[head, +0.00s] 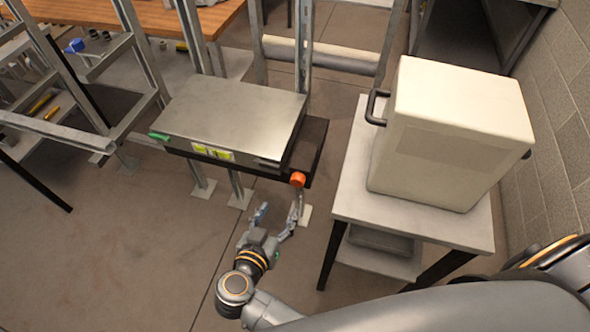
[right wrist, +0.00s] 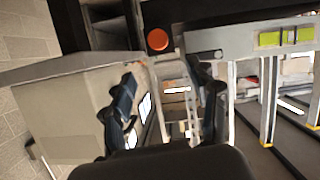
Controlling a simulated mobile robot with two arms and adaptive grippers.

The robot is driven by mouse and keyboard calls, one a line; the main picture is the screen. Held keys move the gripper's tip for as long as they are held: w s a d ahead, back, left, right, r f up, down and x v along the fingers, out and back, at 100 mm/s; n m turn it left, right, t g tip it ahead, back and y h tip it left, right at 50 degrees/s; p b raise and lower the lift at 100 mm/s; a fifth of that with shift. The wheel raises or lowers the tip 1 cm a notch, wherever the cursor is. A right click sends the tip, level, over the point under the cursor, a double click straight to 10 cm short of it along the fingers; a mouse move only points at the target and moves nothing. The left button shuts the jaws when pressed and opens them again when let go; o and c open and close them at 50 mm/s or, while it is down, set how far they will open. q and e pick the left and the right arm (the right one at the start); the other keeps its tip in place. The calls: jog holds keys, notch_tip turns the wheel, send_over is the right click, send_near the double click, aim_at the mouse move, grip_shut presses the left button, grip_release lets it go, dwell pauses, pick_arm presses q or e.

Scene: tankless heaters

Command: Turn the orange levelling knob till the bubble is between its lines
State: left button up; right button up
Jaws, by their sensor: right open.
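The orange levelling knob (head: 298,179) is on the front right corner of a flat metal-topped unit (head: 235,108) mounted on a frame. Yellow-green level windows (head: 222,154) are on its front edge, left of the knob. The bubble and its lines are too small to make out. My right gripper (head: 279,211) is open and empty, in front of and a little below the knob, apart from it. In the right wrist view the knob (right wrist: 158,39) shows beyond the open fingers (right wrist: 164,84), above the gap between them. The windows (right wrist: 270,38) are to its right. My left gripper is not in view.
A grey table (head: 350,190) with a large cream box (head: 455,135) stands close on the right. Metal uprights (head: 190,35) rise behind the unit, and a rack (head: 90,75) stands at left. The floor (head: 110,250) in front of the unit is clear.

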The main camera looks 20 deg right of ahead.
aim_at(296, 183)
jog(key=p+x, duration=0.1)
jog(key=x, duration=1)
jog(key=shift+d+f, duration=0.25)
jog(key=shift+x, duration=0.9)
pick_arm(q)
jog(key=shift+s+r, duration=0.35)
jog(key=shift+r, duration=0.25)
